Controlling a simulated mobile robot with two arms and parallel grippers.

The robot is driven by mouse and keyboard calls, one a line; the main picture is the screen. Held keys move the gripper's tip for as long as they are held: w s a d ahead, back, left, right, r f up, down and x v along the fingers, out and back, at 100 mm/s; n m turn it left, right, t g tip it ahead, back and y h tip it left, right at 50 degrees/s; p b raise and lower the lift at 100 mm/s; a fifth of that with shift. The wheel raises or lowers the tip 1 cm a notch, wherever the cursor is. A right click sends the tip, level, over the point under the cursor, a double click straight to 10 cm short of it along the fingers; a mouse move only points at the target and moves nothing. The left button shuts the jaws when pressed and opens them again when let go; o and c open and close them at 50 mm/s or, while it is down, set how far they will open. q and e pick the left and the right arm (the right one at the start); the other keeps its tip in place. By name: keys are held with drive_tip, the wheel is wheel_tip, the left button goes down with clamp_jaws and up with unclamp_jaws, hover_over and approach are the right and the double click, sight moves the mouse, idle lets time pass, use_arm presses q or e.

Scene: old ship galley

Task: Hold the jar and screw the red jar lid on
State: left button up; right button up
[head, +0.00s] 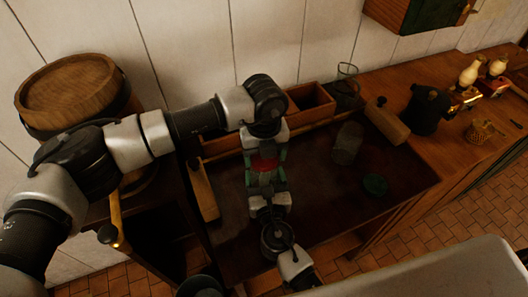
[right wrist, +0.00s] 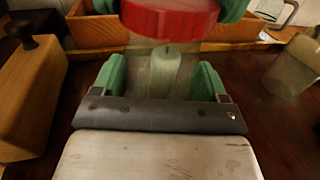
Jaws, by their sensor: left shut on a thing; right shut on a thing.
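The red jar lid (right wrist: 170,18) sits at the mouth of a clear glass jar (right wrist: 150,72) in the right wrist view; whether the threads are engaged cannot be told. In the head view the lid (head: 265,165) shows as a small red patch between my grippers. My left gripper (head: 265,153) comes from above and is shut on the lid, its green fingertips at both sides of it. My right gripper (right wrist: 162,78) is shut around the jar's lower body, a green finger on each side. The jar looks upright, and is mostly hidden in the head view.
A second glass jar (head: 348,142) and a green lid (head: 375,184) stand apart on the dark worktop (head: 320,205). A wooden box (head: 312,102) is behind. Knobbed wooden blocks stand left (head: 202,190) and right (head: 386,122). A black kettle (head: 425,110) is further right.

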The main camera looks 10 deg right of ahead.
use_arm(q)
drive_tip(key=shift+f, duration=0.55)
